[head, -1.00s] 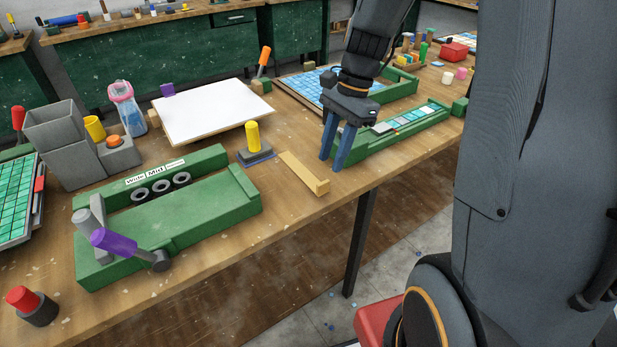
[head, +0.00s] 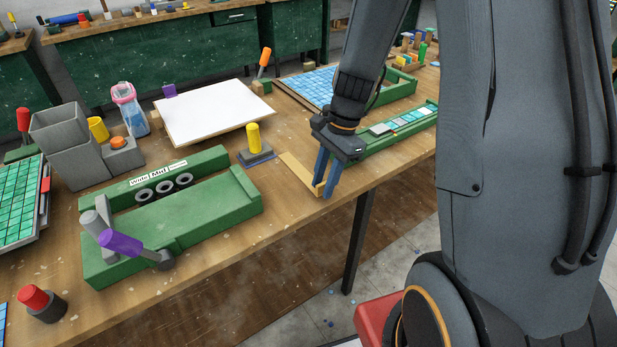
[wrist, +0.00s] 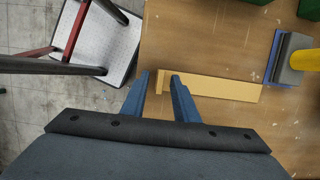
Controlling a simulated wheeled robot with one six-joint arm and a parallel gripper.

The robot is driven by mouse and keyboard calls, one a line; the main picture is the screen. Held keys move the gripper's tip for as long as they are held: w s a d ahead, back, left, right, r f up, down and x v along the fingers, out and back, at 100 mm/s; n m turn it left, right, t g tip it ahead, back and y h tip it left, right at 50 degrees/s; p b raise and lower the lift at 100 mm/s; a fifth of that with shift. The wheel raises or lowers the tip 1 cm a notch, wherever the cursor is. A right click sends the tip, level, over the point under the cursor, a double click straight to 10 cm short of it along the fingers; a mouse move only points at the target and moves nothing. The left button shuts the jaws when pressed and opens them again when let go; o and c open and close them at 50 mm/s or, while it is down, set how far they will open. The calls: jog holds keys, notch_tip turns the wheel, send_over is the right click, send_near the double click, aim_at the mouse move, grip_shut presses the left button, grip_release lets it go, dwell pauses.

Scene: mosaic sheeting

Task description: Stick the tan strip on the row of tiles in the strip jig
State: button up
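The tan strip (head: 296,168) lies flat on the table near its front edge, with a small raised block at its near end. My gripper (head: 324,190) is at that near end, fingers pointing down. In the wrist view my gripper (wrist: 160,78) is open; the block end of the tan strip (wrist: 215,87) shows between the two fingertips, and the right finger overlaps part of it. I cannot tell whether the fingers touch it. The strip jig (head: 366,151) is green and stands behind my gripper, holding a row of grey, white and teal tiles (head: 411,117).
A yellow-handled tool (head: 254,140) stands left of the strip, also in the wrist view (wrist: 299,60). A green press jig (head: 200,215) with a purple handle stands farther left. A white board (head: 212,110) lies behind. The table's front edge is close to my gripper.

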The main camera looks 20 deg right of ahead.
grip_shut()
